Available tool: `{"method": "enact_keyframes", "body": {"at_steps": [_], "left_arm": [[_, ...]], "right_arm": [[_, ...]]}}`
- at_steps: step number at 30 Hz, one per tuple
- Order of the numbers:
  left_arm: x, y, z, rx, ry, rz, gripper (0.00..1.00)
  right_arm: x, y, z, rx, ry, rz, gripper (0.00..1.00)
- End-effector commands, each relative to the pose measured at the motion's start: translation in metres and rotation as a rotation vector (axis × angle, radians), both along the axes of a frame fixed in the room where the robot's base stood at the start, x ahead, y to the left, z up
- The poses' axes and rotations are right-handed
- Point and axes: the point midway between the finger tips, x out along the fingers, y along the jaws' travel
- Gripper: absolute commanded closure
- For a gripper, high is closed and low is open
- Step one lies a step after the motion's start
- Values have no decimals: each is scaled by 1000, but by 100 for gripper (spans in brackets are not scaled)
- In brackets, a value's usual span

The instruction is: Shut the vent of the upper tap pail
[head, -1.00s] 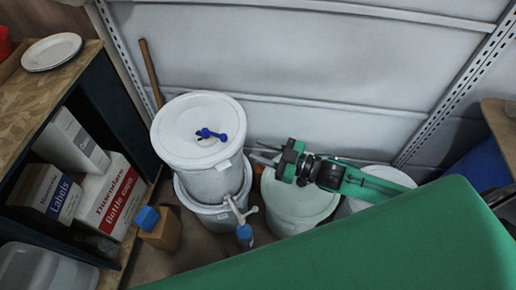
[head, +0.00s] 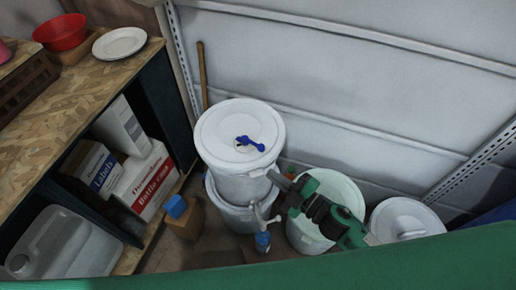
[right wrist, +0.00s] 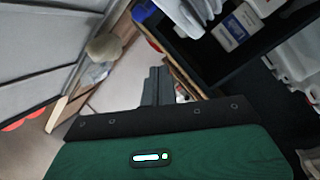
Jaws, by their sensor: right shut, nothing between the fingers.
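The upper tap pail (head: 243,182) is white and stands upright on another white pail (head: 232,218). Its round white lid (head: 215,135) carries the vent (head: 250,143), a blue lever-like piece lying across the lid. I cannot tell from its look whether the vent is open or shut. A tap (head: 264,217) sticks out at the front of the stack. My right gripper (head: 273,178) is shut and empty, just beyond the pail's right side, apart from the vent. Its closed fingers (right wrist: 157,84) also show in the right wrist view. My left gripper is not in view.
A pale greenish pail (head: 345,190) stands under my right gripper, and another lidded white pail (head: 405,215) is farther right. A wooden stick (head: 202,75) leans on the wall behind. A shelf (head: 100,85) with boxes stands left. A blue block (head: 176,206) sits low in front.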

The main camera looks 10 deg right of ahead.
Motion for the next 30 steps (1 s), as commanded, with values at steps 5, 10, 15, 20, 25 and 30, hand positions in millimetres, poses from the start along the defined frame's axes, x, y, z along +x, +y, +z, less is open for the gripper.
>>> {"method": "enact_keyframes", "body": {"at_steps": [5,10,15,20,25,30], "left_arm": [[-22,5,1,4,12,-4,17],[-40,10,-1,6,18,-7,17],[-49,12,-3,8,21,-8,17],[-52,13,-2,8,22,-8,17],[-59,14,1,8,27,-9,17],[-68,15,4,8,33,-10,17]], "right_arm": [[-9,8,5,-157,-108,-64,100],[-14,10,4,-298,-182,-114,100],[-17,10,1,-383,-218,-139,100],[-14,12,1,-402,-227,-145,100],[4,24,2,-400,-228,-144,100],[32,43,0,-400,-227,-144,100]]}}
